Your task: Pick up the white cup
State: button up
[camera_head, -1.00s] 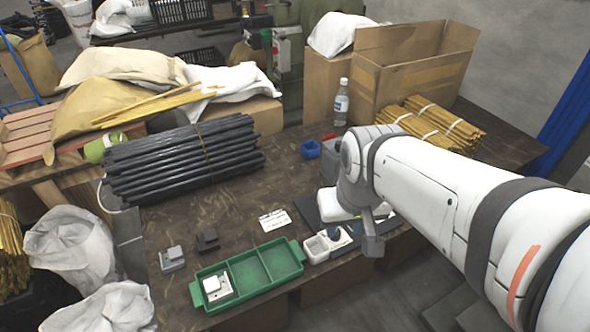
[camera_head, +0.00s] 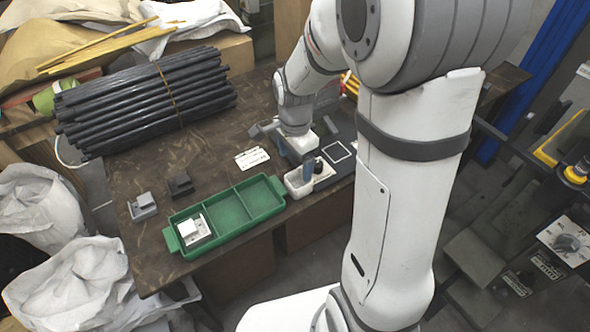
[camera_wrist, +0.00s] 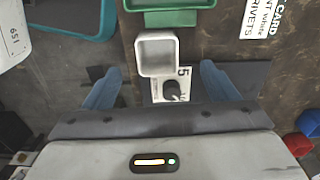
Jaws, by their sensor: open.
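The white cup (camera_wrist: 157,54) is a square, open-topped cup. It stands upright and empty beside a white card marked 5 with a dark knob (camera_wrist: 172,91). In the head view the cup (camera_head: 297,184) is just right of the green tray (camera_head: 232,211). My gripper (camera_wrist: 160,78) is open with two blue fingers spread apart. In the wrist view the cup is ahead of the space between the fingertips, and nothing is held. In the head view my gripper (camera_head: 304,163) hangs just behind the cup; whether it touches is unclear.
The tray has several compartments, with a white block-like piece (camera_head: 194,230) in its left one. Two small grey fixtures (camera_head: 142,206) stand left of it. A bundle of dark rods (camera_head: 150,100) lies behind. A printed card (camera_head: 251,158) lies flat on the table.

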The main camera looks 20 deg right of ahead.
aim_at(298, 179)
jog(key=f, duration=0.2)
jog(key=f+b, duration=0.1)
jog(key=f, duration=0.2)
jog(key=d+f, duration=0.1)
jog(key=f, duration=0.2)
jog(key=shift+w+f, duration=0.1)
jog(key=shift+f, duration=0.05)
jog(key=c, duration=1.1)
